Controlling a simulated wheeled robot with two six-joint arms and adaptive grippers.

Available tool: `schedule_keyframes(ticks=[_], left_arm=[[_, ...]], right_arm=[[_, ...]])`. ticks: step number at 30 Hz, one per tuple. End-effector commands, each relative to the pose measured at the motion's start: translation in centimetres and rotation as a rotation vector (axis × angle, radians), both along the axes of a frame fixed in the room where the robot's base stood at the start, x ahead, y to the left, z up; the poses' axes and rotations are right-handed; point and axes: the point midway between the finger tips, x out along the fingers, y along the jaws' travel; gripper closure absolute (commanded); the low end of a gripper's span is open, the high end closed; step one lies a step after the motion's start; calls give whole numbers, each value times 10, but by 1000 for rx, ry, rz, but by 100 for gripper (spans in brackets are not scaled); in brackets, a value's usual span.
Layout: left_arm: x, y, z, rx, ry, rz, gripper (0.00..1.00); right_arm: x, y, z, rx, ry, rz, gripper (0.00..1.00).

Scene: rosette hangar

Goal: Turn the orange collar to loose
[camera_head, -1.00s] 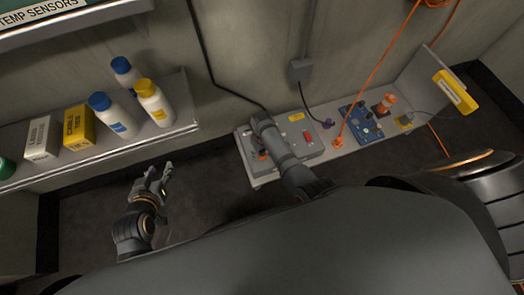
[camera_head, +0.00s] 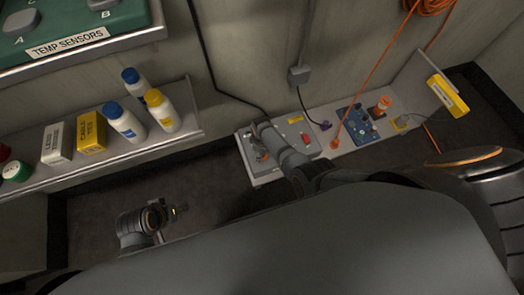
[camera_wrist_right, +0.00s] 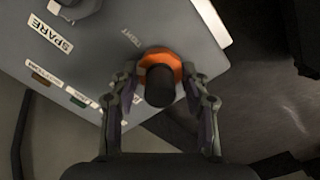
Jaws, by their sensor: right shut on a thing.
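The orange collar (camera_wrist_right: 157,59) shows in the right wrist view, around a black cylindrical part (camera_wrist_right: 160,87) on a grey panel (camera_wrist_right: 95,50). A label on the panel near the collar seems to read TIGHT. My right gripper (camera_wrist_right: 160,72) has one finger on each side of the collar and is shut on it. In the head view the right arm (camera_head: 285,155) reaches down to the left end of the bench, and it largely hides the collar. My left gripper (camera_head: 178,210) is over the dark floor at lower left, away from the bench; its fingers are hard to make out.
The bench (camera_head: 262,180) also bears a blue panel (camera_head: 358,124), an orange-topped part (camera_head: 384,104) and a yellow block (camera_head: 447,96) at its raised right end. An orange cable (camera_head: 372,80) hangs to it. A shelf (camera_head: 185,137) at left holds bottles (camera_head: 125,122) and boxes.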

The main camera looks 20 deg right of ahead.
Motion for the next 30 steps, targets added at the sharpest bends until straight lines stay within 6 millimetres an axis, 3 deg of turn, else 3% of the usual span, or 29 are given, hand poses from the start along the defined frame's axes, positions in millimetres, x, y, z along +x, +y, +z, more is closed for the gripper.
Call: schedule_keyframes(ticks=[12,30], left_arm=[[-4,6,18,28,70,-2,60],[-9,10,27,44,123,-1,60]], right_arm=[[1,1,2,1,-2,394,86],[0,1,1,2,-2,856,86]])
